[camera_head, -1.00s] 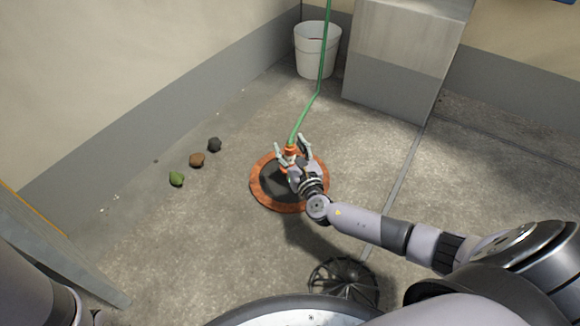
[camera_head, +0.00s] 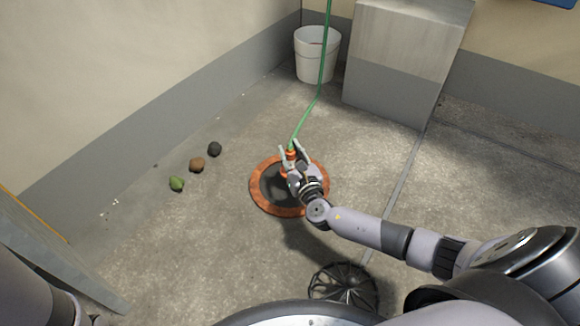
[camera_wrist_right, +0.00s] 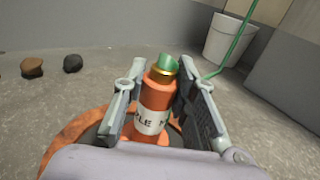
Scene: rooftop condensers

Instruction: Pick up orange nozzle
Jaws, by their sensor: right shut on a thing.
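The orange nozzle (camera_wrist_right: 156,98) stands upright between the fingers of my right gripper in the right wrist view. It has a white label with black letters, a brass collar and a green hose end on top. My right gripper (camera_head: 295,156) is shut on it; the nozzle also shows as a small orange piece in the head view (camera_head: 291,155). Below is a round dark disc with an orange-brown rim (camera_head: 262,198). The green hose (camera_head: 308,113) runs from the nozzle up toward the back wall. My left gripper is not in view.
A white bucket (camera_head: 316,62) and a grey block (camera_head: 400,70) stand at the back. Green (camera_head: 176,184), brown (camera_head: 197,164) and black (camera_head: 214,149) lumps lie on the floor at left. A black round grate (camera_head: 343,285) lies near my base. Floor to the right is clear.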

